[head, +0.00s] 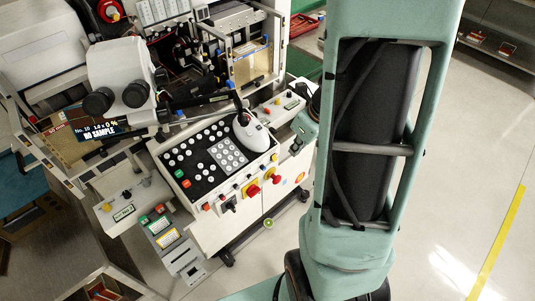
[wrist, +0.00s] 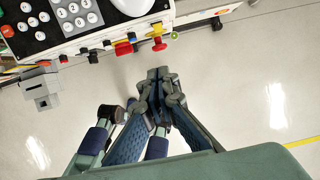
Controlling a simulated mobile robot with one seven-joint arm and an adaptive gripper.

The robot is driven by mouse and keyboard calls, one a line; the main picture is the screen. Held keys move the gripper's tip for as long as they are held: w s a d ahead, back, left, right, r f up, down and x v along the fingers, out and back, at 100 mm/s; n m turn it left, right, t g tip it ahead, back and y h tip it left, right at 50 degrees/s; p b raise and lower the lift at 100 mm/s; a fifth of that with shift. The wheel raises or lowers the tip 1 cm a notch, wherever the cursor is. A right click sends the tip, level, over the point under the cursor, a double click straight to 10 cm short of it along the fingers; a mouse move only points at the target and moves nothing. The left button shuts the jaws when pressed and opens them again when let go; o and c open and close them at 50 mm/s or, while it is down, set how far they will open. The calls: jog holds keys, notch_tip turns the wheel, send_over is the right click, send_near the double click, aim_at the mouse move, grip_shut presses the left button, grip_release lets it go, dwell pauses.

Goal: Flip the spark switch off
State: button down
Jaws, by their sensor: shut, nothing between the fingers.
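Small controls line the front edge of the console (head: 225,185). They include a small black switch (head: 230,206), a red knob on a yellow base (head: 252,190) and another red knob (head: 276,178). I cannot read a label that marks the spark switch. In the wrist view the black switch (wrist: 92,56), a red knob (wrist: 123,48) and a red and yellow knob (wrist: 158,43) show along the panel edge. My gripper (wrist: 158,74) is shut and empty, below the red and yellow knob in the picture and apart from the panel. I cannot make it out in the head view.
A white mouse-like handpiece (head: 251,133) rests on the keypad panel. A grey box with labels (head: 176,246) stands at the console's left front; it also shows in the wrist view (wrist: 41,90). A microscope head (head: 120,75) stands behind. The floor (head: 455,190) at right is open.

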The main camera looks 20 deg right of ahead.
aim_at(274, 158)
jog(key=shift+f, duration=0.1)
dwell(0.3)
jog(key=shift+w+a+r+b+x, duration=0.15)
jog(key=shift+w+b+x, duration=0.4)
jog(key=shift+x, duration=1.55)
jog(key=shift+w+a+r+b+x, duration=0.25)
jog(key=shift+b+x, duration=0.65)
jog(key=shift+x, duration=1.25)
jog(key=shift+w+a+r+b+x, duration=0.1)
jog(key=shift+w+b+x, duration=0.5)
jog(key=shift+x, duration=1.5)
jog(key=shift+s+f, duration=0.1)
jog(key=shift+f, duration=0.05)
jog(key=shift+f, duration=0.25)
jog(key=shift+r, duration=0.1)
